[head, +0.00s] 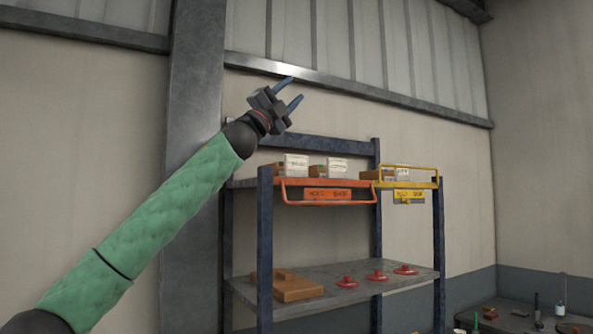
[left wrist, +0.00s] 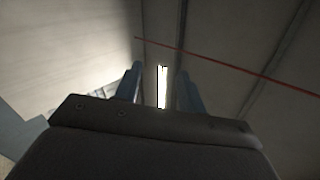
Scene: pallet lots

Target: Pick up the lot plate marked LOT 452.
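My left gripper (head: 291,91) is raised high in front of the wall, above and left of the shelf's top level. Its two blue fingers are apart with nothing between them; they also show spread in the left wrist view (left wrist: 160,88). Several small blocks with white cards stand on the top shelf: a left one (head: 296,165), a middle one (head: 337,168) and a right one (head: 402,173). The print on the cards is too small to read, so I cannot tell which is LOT 452. My right gripper is not in view.
The blue-post shelf rack (head: 265,250) has an orange rail (head: 327,204) and a yellow rail (head: 409,185) on its top front. Below lie a wooden board (head: 290,288) and red knobbed discs (head: 377,276). A bench (head: 520,318) with small items stands at lower right.

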